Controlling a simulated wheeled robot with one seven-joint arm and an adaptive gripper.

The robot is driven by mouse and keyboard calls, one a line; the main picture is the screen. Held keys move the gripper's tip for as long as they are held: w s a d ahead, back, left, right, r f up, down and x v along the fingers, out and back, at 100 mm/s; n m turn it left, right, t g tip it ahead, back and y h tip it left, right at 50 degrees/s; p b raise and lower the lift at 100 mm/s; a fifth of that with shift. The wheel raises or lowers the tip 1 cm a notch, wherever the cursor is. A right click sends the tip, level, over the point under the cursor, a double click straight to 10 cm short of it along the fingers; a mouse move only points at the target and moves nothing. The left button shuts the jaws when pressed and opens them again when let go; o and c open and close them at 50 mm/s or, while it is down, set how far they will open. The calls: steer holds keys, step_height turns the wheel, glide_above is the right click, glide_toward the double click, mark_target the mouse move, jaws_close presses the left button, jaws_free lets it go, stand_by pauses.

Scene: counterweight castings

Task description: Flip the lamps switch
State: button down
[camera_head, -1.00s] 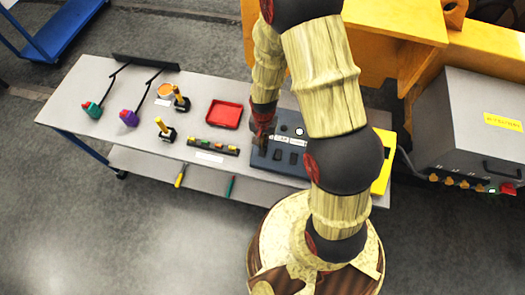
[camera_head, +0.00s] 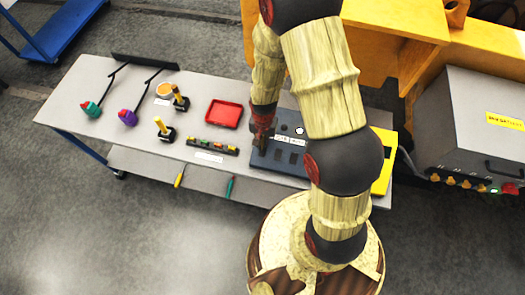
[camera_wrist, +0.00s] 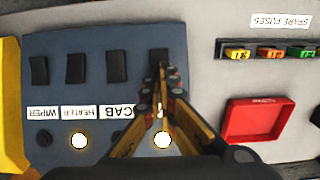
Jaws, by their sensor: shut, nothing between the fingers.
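The blue-grey switch panel (camera_wrist: 100,42) fills the left of the wrist view and lies on the bench in the head view (camera_head: 257,161). It has a row of dark rocker switches. Labels read WIPER, HEATER and CAB. The fourth switch (camera_wrist: 158,54), at the end by the red tray, has its label hidden behind my fingers; I take it as the lamps switch. My gripper (camera_wrist: 161,72) is shut and empty, its tips at this switch's near edge. I cannot tell if they touch. Round lights glow below HEATER (camera_wrist: 79,140) and between my fingers (camera_wrist: 162,140).
A red tray (camera_head: 223,113) and a strip of spare fuses (camera_head: 212,146) lie left of the panel. A yellow block (camera_head: 384,150) adjoins the panel's right side. A grey box (camera_head: 480,110) stands at the right.

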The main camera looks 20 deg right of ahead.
steer(key=shift+f, duration=0.35)
steer(key=shift+r, duration=0.1)
steer(key=shift+r+p, duration=2.05)
steer(key=shift+r, duration=1.4)
